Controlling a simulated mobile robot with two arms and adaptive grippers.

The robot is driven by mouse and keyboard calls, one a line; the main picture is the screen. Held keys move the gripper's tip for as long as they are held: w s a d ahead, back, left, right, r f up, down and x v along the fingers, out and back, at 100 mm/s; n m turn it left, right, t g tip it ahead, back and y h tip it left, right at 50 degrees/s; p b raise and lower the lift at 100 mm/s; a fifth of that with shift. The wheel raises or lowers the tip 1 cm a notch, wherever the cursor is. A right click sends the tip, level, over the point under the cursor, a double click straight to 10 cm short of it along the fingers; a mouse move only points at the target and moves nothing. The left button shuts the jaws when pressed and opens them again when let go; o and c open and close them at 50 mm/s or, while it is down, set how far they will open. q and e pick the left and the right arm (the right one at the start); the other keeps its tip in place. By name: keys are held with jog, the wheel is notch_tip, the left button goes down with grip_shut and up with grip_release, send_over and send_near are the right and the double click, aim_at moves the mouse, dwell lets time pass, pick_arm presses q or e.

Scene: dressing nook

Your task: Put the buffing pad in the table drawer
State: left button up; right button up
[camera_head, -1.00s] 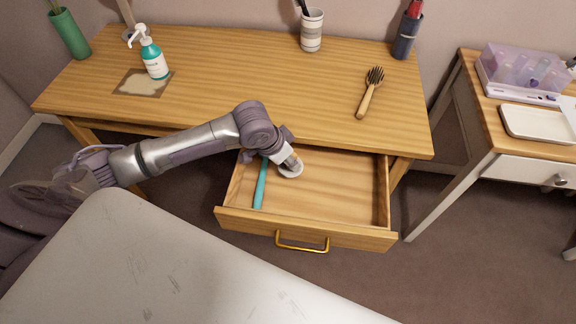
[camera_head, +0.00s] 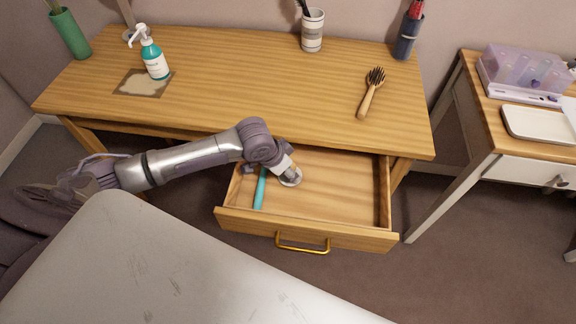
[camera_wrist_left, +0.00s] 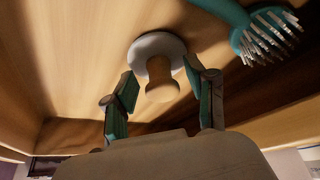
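The buffing pad (camera_head: 292,182) is a pale round disc inside the open table drawer (camera_head: 335,228), near its left side. In the left wrist view the pad (camera_wrist_left: 148,43) rests flat on the drawer floor, its rounded knob (camera_wrist_left: 161,82) pointing toward the gripper. My left gripper (camera_wrist_left: 163,74) is open, one finger on each side of the knob, with visible gaps. In the head view the gripper (camera_head: 287,172) partly covers the pad. My right gripper is not in view.
A teal-handled brush (camera_head: 260,187) lies in the drawer left of the pad; its bristles (camera_wrist_left: 268,35) show in the wrist view. The drawer's right half is clear. On the table (camera_head: 230,80) are a pump bottle (camera_head: 155,60), a hairbrush (camera_head: 370,92) and cups.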

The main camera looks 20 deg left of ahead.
pick_arm(q)
jog(key=shift+r, duration=0.1)
jog(key=shift+r, duration=0.25)
jog(key=p+v, duration=0.1)
jog(key=v, duration=1)
jog(key=shift+s+r+p, duration=0.2)
jog(key=shift+r+p, duration=0.1)
jog(key=shift+r, duration=0.05)
